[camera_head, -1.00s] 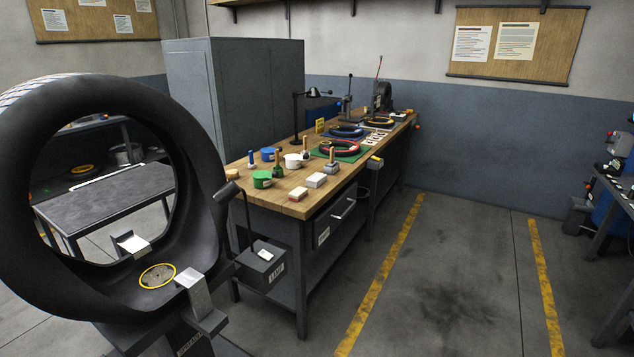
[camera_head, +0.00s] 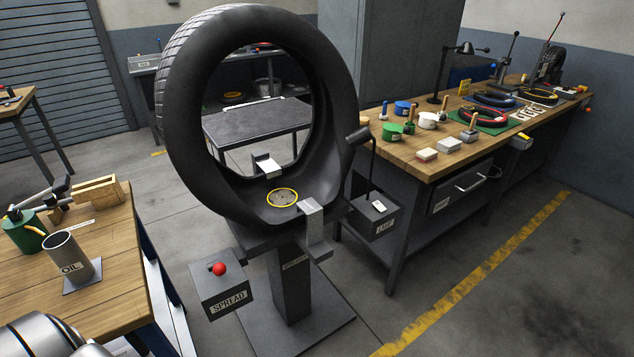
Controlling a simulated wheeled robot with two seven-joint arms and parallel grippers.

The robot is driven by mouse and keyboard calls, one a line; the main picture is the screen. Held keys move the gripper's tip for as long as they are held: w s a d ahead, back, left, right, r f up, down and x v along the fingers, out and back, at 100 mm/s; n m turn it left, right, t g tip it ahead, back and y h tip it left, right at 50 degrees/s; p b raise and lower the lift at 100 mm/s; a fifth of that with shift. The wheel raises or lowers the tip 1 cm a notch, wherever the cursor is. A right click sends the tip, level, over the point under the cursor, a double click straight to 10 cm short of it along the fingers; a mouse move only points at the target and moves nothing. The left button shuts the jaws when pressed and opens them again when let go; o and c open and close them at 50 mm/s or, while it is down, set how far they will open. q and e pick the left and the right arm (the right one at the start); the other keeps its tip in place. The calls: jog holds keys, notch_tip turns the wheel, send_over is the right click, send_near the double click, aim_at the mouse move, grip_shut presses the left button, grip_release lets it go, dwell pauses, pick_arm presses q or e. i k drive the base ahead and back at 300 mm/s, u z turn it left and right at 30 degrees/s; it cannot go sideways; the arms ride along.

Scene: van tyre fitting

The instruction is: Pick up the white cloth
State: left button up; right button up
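I cannot make out a white cloth for certain in the head view. A rounded grey part of my own arm shows at the bottom left corner. Neither gripper shows in the view.
A large tyre (camera_head: 178,110) stands upright on a spreader (camera_head: 290,285) in the middle. A wooden table (camera_head: 105,290) at left holds an OIL cup (camera_head: 72,256), a green can (camera_head: 28,232) and a wooden block (camera_head: 98,190). Grey floor (camera_head: 500,310) is clear at right.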

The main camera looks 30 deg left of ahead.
aim_at(446, 145)
jog(key=z, duration=0.4)
jog(key=i, duration=0.9)
jog(key=z, duration=0.4)
jog(key=i, duration=1.65)
jog(key=u, duration=0.35)
